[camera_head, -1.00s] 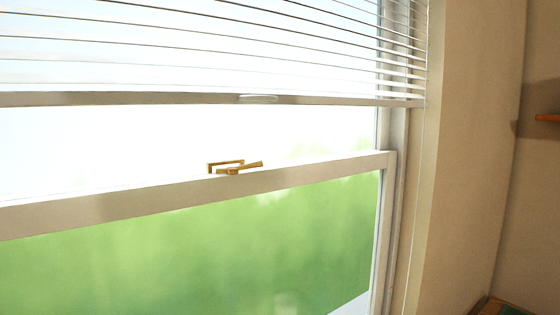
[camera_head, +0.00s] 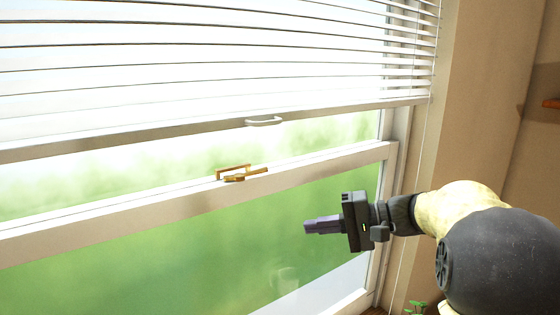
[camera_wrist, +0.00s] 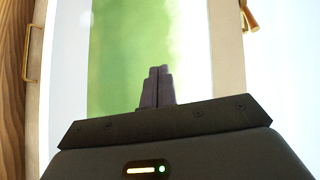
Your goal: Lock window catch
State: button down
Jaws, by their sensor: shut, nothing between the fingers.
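The brass window catch (camera_head: 243,174) sits on top of the white meeting rail (camera_head: 120,212) of the window. Its lever points to the right along the rail, beside a squared brass loop. My gripper (camera_head: 308,227) is in front of the lower pane, below and to the right of the catch, with its fingers pointing left. The fingers are together and empty, and they do not touch the catch. In the wrist view the closed fingers (camera_wrist: 157,86) point up the picture, and part of the brass catch (camera_wrist: 248,16) shows at the upper right.
A white slatted blind (camera_head: 200,60) hangs above the catch, with a pale handle (camera_head: 264,121) on its bottom bar. The window's right jamb and a thin cord stand behind my arm. A green plant (camera_head: 416,307) is low at the bottom. A brass handle (camera_wrist: 33,53) shows in the wrist view.

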aim_at(280, 167)
notch_tip(280, 167, up, 11)
jog(key=w+d+n+y+p, duration=0.1)
jog(key=d+n+y, duration=0.1)
jog(key=n+y, duration=0.1)
jog(key=shift+r+y, duration=0.15)
jog(key=shift+y, duration=0.25)
jog(key=shift+a, duration=0.1)
jog(key=a+p, duration=0.1)
jog(key=a, duration=0.1)
jog(key=w+a+p, duration=0.1)
jog(key=a+p, duration=0.1)
jog(key=a, duration=0.1)
jog(key=a+r+p, duration=0.1)
jog(key=a+p, duration=0.1)
jog(key=a, duration=0.1)
jog(key=shift+w+a, duration=0.15)
jog(key=shift+w, duration=0.1)
jog(key=shift+w+a+f+p, duration=0.15)
jog(key=shift+a+p, duration=0.2)
jog(key=shift+a, duration=0.4)
jog(key=shift+d+f+b, duration=0.1)
jog(key=shift+f+b, duration=0.05)
jog(key=shift+b, duration=0.45)
jog(key=shift+t, duration=0.4)
